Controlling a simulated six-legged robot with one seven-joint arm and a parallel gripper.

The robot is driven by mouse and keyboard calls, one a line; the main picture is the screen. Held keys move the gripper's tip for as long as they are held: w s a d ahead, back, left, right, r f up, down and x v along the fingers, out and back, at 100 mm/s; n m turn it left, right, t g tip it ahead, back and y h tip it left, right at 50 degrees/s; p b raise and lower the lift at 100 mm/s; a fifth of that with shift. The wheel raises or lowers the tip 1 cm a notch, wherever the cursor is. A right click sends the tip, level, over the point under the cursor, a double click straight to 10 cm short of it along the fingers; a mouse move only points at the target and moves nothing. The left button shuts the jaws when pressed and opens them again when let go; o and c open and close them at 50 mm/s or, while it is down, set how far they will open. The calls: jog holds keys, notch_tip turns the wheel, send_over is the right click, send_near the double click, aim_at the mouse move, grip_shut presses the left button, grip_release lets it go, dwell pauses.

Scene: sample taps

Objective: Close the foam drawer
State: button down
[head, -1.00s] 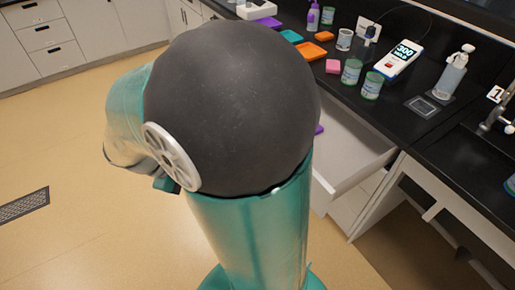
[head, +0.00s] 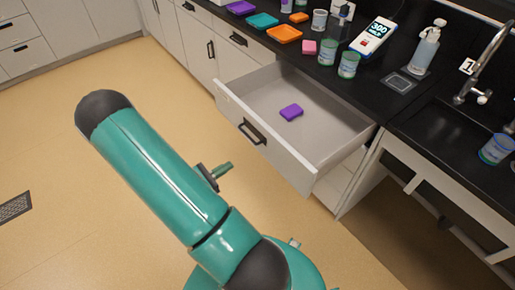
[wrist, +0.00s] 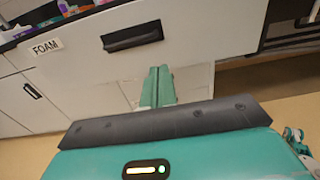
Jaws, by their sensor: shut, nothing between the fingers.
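The foam drawer (head: 290,160) is pulled well out from under the black counter, with a purple foam block (head: 291,112) inside. Its pale front has a black handle (head: 252,131), which also shows in the wrist view (wrist: 132,36). A FOAM label (wrist: 46,47) is at the upper left of the wrist view. My gripper (head: 229,167) is shut and empty, in front of the drawer front. In the wrist view its green fingertips (wrist: 157,84) point toward the front, below the handle. They look apart from it, but the exact gap is unclear.
The black counter (head: 385,90) holds coloured trays, including an orange tray (head: 285,34), labelled jars (head: 348,65), a meter (head: 373,37) and a pump bottle (head: 425,50). A sink tap (head: 483,65) is at the right. Open floor (head: 110,75) lies left of the drawer.

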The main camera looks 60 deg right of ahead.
aim_at(264, 144)
jog(key=x, duration=1.4)
jog(key=shift+f, duration=0.1)
jog(key=shift+d, duration=0.1)
jog(key=x, duration=3.5)
jog(key=shift+s+d+r, duration=0.15)
jog(key=shift+d+r, duration=0.05)
jog(key=shift+r, duration=0.05)
jog(key=shift+s+d, duration=0.1)
